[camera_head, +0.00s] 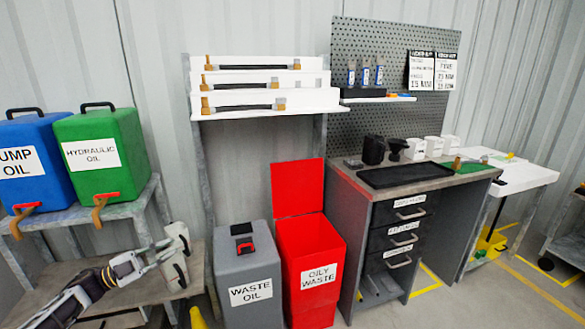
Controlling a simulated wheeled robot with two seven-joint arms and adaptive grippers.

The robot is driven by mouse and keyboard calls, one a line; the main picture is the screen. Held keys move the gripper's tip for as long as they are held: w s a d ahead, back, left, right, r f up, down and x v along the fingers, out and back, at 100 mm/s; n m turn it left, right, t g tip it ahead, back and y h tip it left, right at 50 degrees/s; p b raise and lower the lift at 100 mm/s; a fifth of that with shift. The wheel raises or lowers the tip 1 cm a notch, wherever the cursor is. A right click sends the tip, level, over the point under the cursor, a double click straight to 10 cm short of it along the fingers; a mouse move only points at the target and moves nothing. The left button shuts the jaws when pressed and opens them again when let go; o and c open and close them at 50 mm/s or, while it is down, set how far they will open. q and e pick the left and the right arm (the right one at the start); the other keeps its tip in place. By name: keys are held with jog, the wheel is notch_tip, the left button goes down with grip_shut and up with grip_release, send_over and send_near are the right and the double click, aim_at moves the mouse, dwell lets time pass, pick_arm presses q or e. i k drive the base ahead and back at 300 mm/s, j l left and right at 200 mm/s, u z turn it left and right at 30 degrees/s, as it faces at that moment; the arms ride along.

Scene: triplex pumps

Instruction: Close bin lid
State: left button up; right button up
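A red bin (318,262) labelled "OILY WASTE" stands on the floor at the centre. Its red lid (298,187) is open and stands upright at the back of the bin. My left arm reaches in from the lower left. Its white gripper (178,250) is left of the bin, with a grey container between them in the picture. The gripper appears apart from the lid. Its finger opening is too small to make out. My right gripper is not in view.
The grey "WASTE OIL" container (247,275) stands directly left of the bin. A workbench with drawers (402,235) stands close on the right. Shelves (258,88) hang behind. Blue (40,150) and green (100,150) oil cans stand on a rack at left.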

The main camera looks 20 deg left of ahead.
aim_at(297, 185)
jog(key=i+j+z, duration=0.25)
jog(key=z, duration=0.2)
jog(key=i+j+z, duration=0.15)
jog(key=j+z, duration=0.15)
jog(key=z, duration=0.2)
jog(key=i+j+u, duration=0.25)
jog(key=i+j, duration=0.55)
jog(key=i, duration=0.05)
